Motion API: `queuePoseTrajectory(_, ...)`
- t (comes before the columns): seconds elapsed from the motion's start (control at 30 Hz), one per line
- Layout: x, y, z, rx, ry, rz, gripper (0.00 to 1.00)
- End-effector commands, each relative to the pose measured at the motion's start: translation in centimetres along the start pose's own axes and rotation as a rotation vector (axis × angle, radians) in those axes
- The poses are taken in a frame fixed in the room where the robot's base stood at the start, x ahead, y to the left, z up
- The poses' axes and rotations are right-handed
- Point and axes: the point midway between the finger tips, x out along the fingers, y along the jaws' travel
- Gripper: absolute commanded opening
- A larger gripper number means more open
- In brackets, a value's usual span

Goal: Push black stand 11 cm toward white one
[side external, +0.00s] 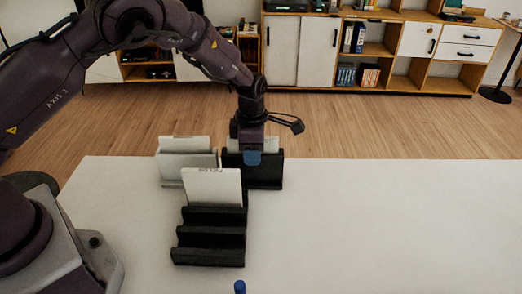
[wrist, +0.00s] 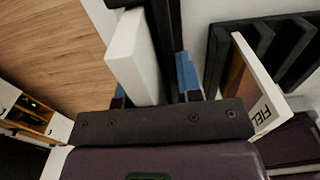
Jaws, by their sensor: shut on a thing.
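The black stand (side external: 268,173) stands on the white table near its far edge, with a white slab-like item behind its black panel. The white stand (side external: 187,163) is just left of it, a narrow gap apart, and holds a white item. My gripper (side external: 253,158) is down at the black stand, its blue fingertips over the upper part. In the wrist view, the black panel (wrist: 166,45) and the white slab (wrist: 130,55) lie between the blue fingers. My gripper is shut there; exactly which surfaces it touches is hidden. The white stand is not clearly seen in the wrist view.
A black slotted rack (side external: 210,238) stands in front, holding a white book (side external: 212,187) that also shows in the wrist view (wrist: 262,95). A small blue-topped object (side external: 239,287) is at the bottom edge. The table (side external: 400,220) is clear on the right.

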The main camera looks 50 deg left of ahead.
Motion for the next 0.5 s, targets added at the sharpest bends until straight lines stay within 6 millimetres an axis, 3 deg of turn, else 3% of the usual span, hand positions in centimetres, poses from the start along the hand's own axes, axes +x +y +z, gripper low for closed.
queuePoseTrajectory(0.33, -0.06, 0.05, -0.15, 0.000, -0.001, 0.001, 0.00)
queuePoseTrajectory(0.37, -0.06, 0.05, -0.15, 0.000, -0.001, 0.001, 0.40)
queuePoseTrajectory(0.47, -0.05, 0.05, -0.15, 0.000, -0.001, 0.001, 0.63)
queuePoseTrajectory(0.5, -0.05, 0.04, -0.15, 0.000, -0.001, 0.001, 0.63)
